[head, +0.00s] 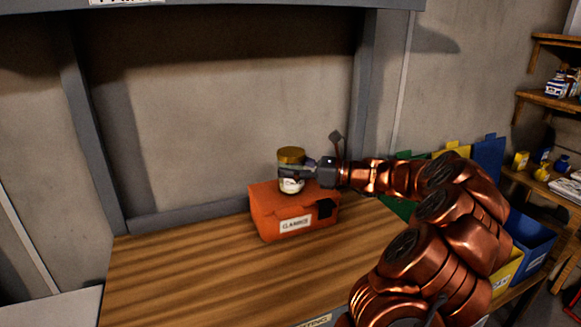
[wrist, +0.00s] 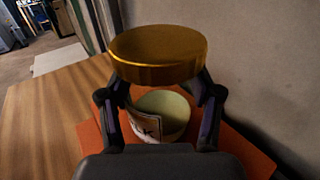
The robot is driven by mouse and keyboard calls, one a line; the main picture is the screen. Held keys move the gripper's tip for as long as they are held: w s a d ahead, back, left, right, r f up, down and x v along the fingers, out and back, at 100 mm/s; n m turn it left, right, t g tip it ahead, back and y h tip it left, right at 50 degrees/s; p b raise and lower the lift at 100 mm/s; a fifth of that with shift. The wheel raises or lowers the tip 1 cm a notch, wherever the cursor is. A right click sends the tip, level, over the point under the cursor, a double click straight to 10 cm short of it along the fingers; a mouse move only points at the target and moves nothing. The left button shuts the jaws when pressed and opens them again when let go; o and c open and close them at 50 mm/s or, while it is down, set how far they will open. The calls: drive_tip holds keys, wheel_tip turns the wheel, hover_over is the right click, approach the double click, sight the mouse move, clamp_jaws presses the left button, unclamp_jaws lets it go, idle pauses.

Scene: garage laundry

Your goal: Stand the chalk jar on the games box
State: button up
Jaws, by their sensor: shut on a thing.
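The chalk jar (head: 291,184) has a gold lid and a pale label. It is upright at the top of the orange games box (head: 265,212), which has a white label on its front and sits on the wooden table. My gripper (head: 287,171) reaches in from the right and is shut on the jar just below its lid. In the wrist view the gold lid (wrist: 158,52) is between the fingers, with the orange box (wrist: 92,140) below. I cannot tell whether the jar's base touches the box top.
The wooden table (head: 180,275) is clear to the left and in front of the box. A wall stands close behind. Blue and yellow bins (head: 535,238) and shelves with small containers (head: 560,90) are at the right.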

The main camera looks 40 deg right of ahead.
drive_tip(key=shift+f, duration=0.1)
drive_tip(key=o, duration=1.3)
drive_tip(key=shift+s+d, duration=0.2)
drive_tip(key=shift+s, duration=0.05)
drive_tip(key=v, duration=1.1)
drive_tip(key=shift+s+b, duration=0.2)
drive_tip(key=shift+b, duration=0.1)
drive_tip(key=shift+d, duration=0.1)
